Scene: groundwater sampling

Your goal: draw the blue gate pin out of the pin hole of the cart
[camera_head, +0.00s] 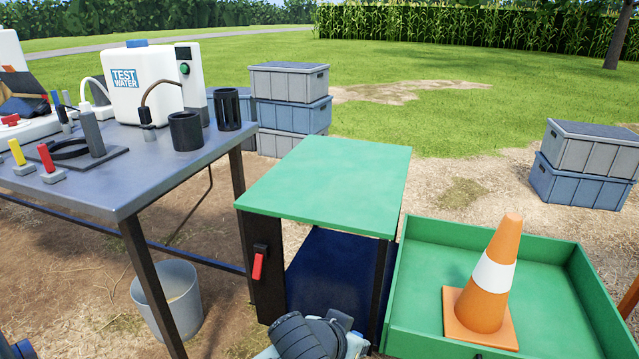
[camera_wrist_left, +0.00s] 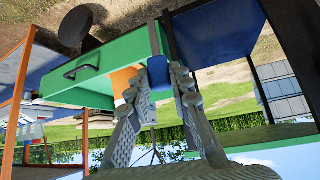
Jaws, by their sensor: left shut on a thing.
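The blue gate pin (camera_wrist_left: 180,74) shows as a small blue block between the fingers of my left gripper (camera_wrist_left: 171,80) in the left wrist view. The fingers are shut on it. It is close to a dark post of the cart; the pin hole is hidden, so I cannot tell how deep the pin sits. In the head view the cart has a green top (camera_head: 330,185), dark posts and a dark blue inside. A dark arm part (camera_head: 305,338) is at the cart's front bottom; fingertips and pin are hidden there. My right gripper is not in view.
A green tray (camera_head: 430,232) with an orange cone (camera_head: 490,285) is right of the cart. A red handle (camera_head: 258,264) is on the cart's left post. A grey table (camera_head: 165,165) with sampling gear and a bucket (camera_head: 178,300) stand left. Stacked crates (camera_head: 290,83) are behind.

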